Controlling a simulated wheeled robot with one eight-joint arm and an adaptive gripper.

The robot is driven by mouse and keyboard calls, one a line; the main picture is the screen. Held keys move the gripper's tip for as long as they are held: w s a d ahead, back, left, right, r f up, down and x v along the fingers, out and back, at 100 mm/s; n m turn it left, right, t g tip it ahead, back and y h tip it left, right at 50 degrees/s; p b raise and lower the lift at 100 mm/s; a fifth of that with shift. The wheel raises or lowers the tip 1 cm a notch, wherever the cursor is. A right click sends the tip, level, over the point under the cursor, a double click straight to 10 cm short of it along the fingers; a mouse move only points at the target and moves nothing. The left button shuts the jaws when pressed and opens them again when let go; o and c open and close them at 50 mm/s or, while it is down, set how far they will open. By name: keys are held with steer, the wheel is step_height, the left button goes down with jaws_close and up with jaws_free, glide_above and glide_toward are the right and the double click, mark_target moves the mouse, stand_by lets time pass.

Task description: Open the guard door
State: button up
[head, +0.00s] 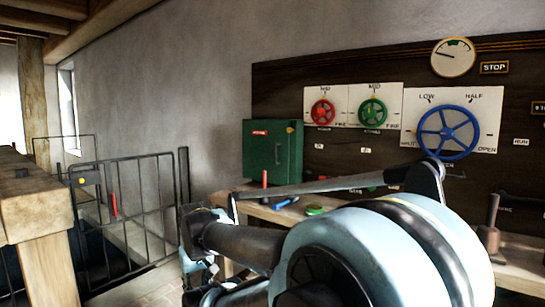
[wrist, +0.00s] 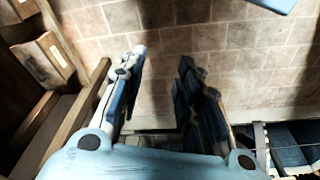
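A dark metal barred gate (head: 125,212) stands upright at the left in the head view, and it looks closed. A red handle (head: 113,204) and a small yellow knob (head: 82,180) show on or near its bars. A green cabinet (head: 272,149) with a shut door and a red label is on the back board; I cannot tell which one is the guard door. My gripper (wrist: 158,66) is open and empty in the wrist view, its two fingers well apart above a tiled floor. In the head view my arm mostly hides it.
A dark panel (head: 285,87) carries a red wheel (head: 322,112), a green wheel (head: 372,111), a blue wheel (head: 448,132) and a gauge (head: 453,58). A wooden bench with small items lies below. A wooden post (head: 40,215) stands at the left.

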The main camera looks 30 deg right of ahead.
mark_target(275, 161)
steer(key=w+d+r+n+t+h, duration=0.1)
steer(key=w+d+r+n+h, duration=0.85)
steer(key=w+d+r, duration=0.75)
steer(key=w+d+r+n+h, duration=0.8)
steer(key=w+d+r+n, duration=0.45)
steer(key=w+d, duration=0.7)
steer(key=shift+m, duration=0.9)
steer(key=w+d, duration=0.1)
steer(key=d, duration=0.4)
steer(key=w+d, duration=0.2)
steer(key=d, duration=0.3)
steer(key=w+d+r, duration=0.1)
steer(key=d, duration=0.4)
steer(key=shift+w+d+r, duration=0.1)
steer(key=shift+w+d, duration=0.15)
steer(key=shift+w, duration=0.15)
jaws_close()
